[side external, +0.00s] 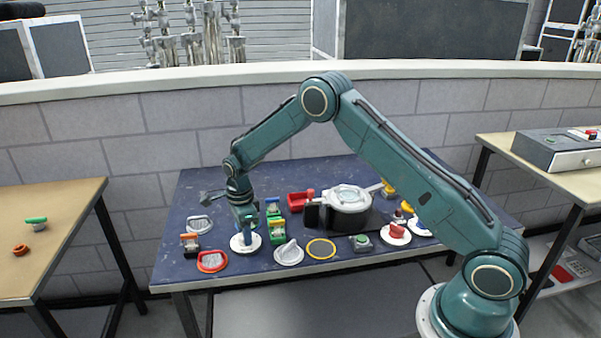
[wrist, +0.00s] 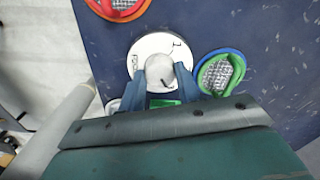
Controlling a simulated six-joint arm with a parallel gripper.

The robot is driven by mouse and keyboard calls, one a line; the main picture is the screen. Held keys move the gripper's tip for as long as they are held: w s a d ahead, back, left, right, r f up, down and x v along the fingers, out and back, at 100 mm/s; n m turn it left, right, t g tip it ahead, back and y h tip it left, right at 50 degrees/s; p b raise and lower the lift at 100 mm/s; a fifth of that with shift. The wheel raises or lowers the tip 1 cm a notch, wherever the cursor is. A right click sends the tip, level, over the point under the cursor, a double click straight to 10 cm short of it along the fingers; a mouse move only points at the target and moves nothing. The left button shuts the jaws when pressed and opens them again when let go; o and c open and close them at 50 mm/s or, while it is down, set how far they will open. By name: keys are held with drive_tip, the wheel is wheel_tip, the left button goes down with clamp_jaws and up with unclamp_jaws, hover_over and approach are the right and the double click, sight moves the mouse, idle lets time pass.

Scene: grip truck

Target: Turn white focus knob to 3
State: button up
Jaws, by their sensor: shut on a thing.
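A white round dial (side external: 236,249) lies on the blue table under my gripper (side external: 245,229) in the side view. In the wrist view the dial (wrist: 158,42) shows small dark marks near its rim, too small to read surely. A white knob (wrist: 160,68) with a dark mark stands at its middle. My gripper (wrist: 160,82) has its two blue fingers shut on the sides of this knob. The fingers hide the knob in the side view and part of the dial in the wrist view.
Near the dial are a red ring-shaped piece (side external: 212,261), a white knobbed piece (side external: 289,254), a yellow ring (side external: 321,248) and green blocks (side external: 276,231). A black and silver device (side external: 348,201) stands farther right. The table's front edge is close.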

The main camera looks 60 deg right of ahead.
drive_tip(key=shift+r+m, duration=0.1)
drive_tip(key=shift+m, duration=0.2)
drive_tip(key=o, duration=1)
wheel_tip(320, 180, up, 14)
drive_tip(key=shift+f, duration=0.1)
idle(0.4)
